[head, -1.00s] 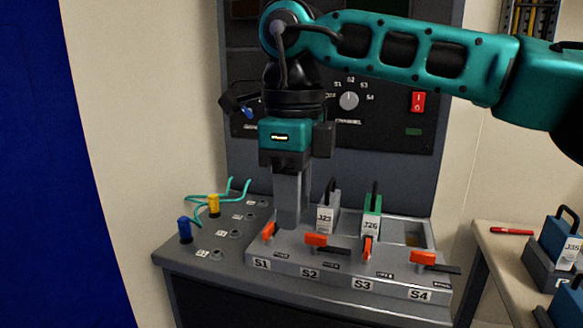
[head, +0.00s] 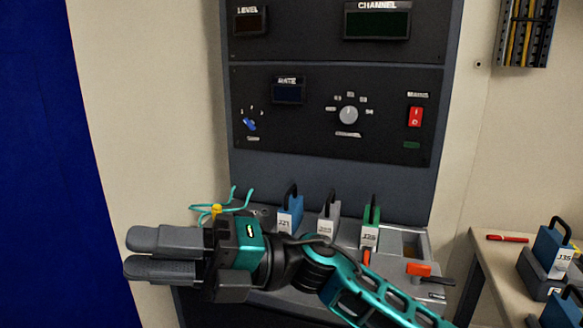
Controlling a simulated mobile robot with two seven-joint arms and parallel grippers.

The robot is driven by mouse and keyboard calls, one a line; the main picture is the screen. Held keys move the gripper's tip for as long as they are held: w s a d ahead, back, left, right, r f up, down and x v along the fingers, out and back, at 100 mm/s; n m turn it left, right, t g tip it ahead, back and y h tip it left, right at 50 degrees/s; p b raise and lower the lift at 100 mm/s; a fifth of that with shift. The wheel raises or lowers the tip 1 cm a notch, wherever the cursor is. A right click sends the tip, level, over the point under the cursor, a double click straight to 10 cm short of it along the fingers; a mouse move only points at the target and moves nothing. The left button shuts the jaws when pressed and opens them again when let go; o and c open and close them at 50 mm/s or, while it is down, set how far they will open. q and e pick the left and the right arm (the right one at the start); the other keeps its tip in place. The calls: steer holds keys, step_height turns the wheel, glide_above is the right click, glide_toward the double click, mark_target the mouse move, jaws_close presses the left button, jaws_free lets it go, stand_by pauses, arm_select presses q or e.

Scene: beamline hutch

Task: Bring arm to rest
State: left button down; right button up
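My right gripper (head: 135,254) is low at the left, in front of the bench, with its arm coming in from the lower right. Its two grey fingers point left, lie close to each other and hold nothing that I can see; how far apart they are is unclear. My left gripper is not in view. Behind my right arm, a blue module J21 (head: 290,215), a grey module J23 (head: 327,226) and a green module J26 (head: 370,228) stand upright in the slotted bench unit (head: 418,228). The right gripper is to the left of them, apart from them.
The rack panel (head: 300,120) with a knob (head: 349,115) and a red switch (head: 415,117) stands behind. A side table (head: 484,252) at right holds a red pen (head: 508,239) and blue modules (head: 553,247). My arm hides most bench levers; an orange one (head: 418,269) shows.

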steer(key=w+d+f+m+t+y+p, duration=0.1)
steer(key=w+d+f+m+t, duration=0.25)
steer(key=m+t, duration=0.65)
steer(key=w+d+f+m+t+y+p, duration=0.1)
steer(key=w+d+f+m+t, duration=0.1)
steer(key=w+d+m+t, duration=0.55)
steer(key=s+d+f+m+t+h, duration=0.1)
steer(key=d+f+m+t+h, duration=0.25)
steer(key=f+m+h, duration=0.3)
steer(key=d+f+m+t+h, duration=0.2)
steer(key=f+m+t+h, duration=0.25)
steer(key=m, duration=0.35)
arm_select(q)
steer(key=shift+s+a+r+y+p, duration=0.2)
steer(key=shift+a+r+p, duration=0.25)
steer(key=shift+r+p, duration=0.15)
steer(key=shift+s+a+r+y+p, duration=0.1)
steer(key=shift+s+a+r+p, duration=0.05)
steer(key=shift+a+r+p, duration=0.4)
arm_select(e)
steer(key=s+d+f+m+g+h, duration=0.3)
steer(key=s+d+f, duration=0.4)
steer(key=f, duration=0.3)
steer(key=s+d+f+m+g+h, duration=0.4)
steer(key=s+d+f, duration=0.4)
steer(key=f, duration=0.3)
steer(key=shift+s+d+m+h, duration=0.25)
steer(key=shift+s+m+h, duration=0.1)
steer(key=shift+m+h, duration=0.6)
